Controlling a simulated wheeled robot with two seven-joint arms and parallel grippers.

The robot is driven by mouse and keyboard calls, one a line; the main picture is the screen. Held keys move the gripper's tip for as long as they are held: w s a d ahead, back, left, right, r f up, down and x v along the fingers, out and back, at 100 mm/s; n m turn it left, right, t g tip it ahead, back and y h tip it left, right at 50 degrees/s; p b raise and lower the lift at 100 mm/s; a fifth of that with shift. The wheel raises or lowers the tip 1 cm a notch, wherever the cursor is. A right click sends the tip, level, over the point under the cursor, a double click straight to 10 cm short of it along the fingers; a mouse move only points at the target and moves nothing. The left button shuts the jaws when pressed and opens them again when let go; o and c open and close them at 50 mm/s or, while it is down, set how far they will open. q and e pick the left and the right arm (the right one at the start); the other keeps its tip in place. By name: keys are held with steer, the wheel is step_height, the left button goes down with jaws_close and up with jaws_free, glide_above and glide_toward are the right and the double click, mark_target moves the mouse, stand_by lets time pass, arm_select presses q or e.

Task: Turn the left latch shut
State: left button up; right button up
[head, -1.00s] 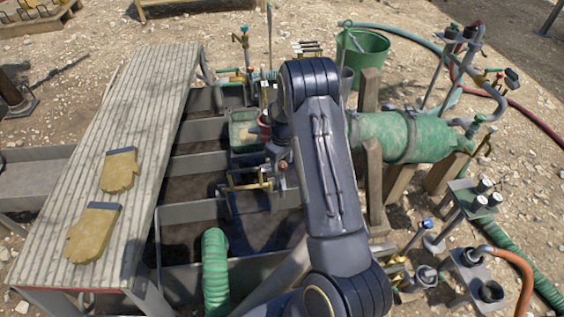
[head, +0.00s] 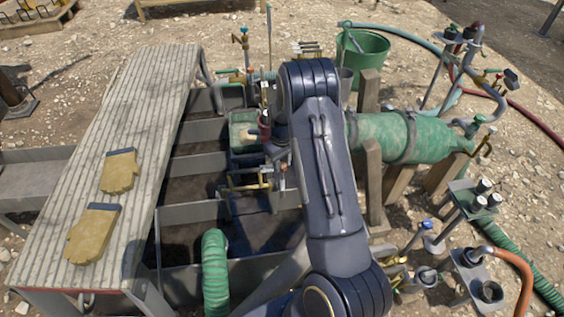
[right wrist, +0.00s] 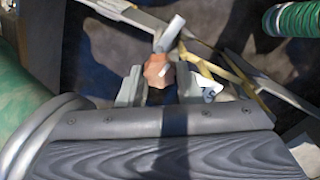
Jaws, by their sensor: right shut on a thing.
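My right gripper (right wrist: 157,82) is in the right wrist view, with its two grey fingers on either side of a short latch handle. The handle has an orange-brown knob (right wrist: 155,68) and a pale grey bar (right wrist: 169,34) beyond it. The fingers are shut on this handle. In the head view a brass-coloured bar (head: 249,187) lies just left of my right arm. My right arm hides much of the gripper and latch there. I cannot tell the latch's exact angle. My left gripper is in neither view.
The mud tank has several grey dividers (head: 190,212) and dark mud. A slatted walkway (head: 150,90) with two tan gloves (head: 92,232) lies left. A green hose (head: 215,270) rises in front. A green cylinder (head: 425,138) and wooden posts stand right of my arm.

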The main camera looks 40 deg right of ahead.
steer(key=m, duration=0.4)
steer(key=m+p, duration=0.1)
steer(key=m, duration=0.7)
steer(key=shift+p, duration=0.35)
steer(key=shift+m+p, duration=0.3)
steer(key=shift+m, duration=1.8)
steer(key=o, duration=1)
